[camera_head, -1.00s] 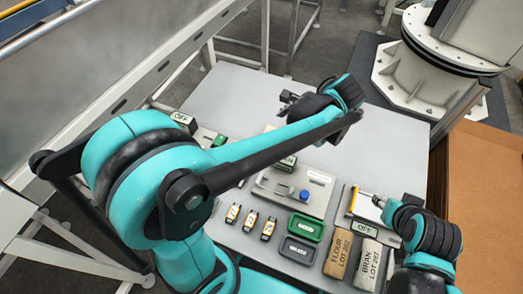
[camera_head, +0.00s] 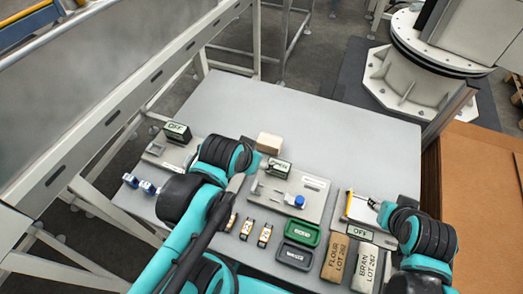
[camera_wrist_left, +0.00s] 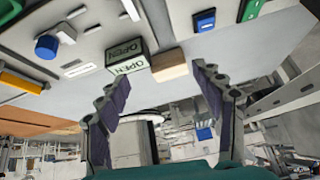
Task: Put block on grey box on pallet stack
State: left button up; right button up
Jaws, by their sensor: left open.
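A small tan wooden block (camera_head: 268,143) lies on the grey table just behind the OPEN sign. In the left wrist view the block (camera_wrist_left: 168,65) lies just past my left fingertips, in line with the gap between them. My left gripper (camera_wrist_left: 155,82) is open and empty, and apart from the block. In the head view its fingers are hidden by my wrist. My right arm is at the table's right side, and the head view does not clearly show its fingers. I cannot make out a grey box on a pallet stack in these frames.
The OPEN sign (camera_head: 278,167) stands close beside the block, on a plate with a blue knob (camera_head: 299,201). Brown cardboard (camera_head: 480,190) is at right. The table's back is clear.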

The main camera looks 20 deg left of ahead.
pick_arm(q)
jog(key=w+r+m+g+p, duration=0.2)
jog(key=w+m+g+p, duration=0.15)
jog(key=w+m, duration=0.45)
jog(key=m+g+p, duration=0.3)
jog(key=m, duration=0.4)
send_over(270, 140)
jog(key=f, duration=0.4)
jog(key=shift+a, duration=0.3)
jog(key=shift+w+f+m+p, duration=0.35)
jog(key=shift+f+m, duration=0.15)
jog(key=shift+m, duration=0.2)
jog(key=f, duration=0.2)
jog(key=f+b, duration=0.1)
jog(key=f, duration=0.2)
jog(key=f+b, duration=0.1)
jog(key=f, duration=0.1)
jog(key=shift+s+d+f, duration=0.2)
jog(key=shift+s+f, duration=0.1)
jog(key=shift+f, duration=0.1)
jog(key=c, duration=1.4)
jog(key=shift+r, duration=0.1)
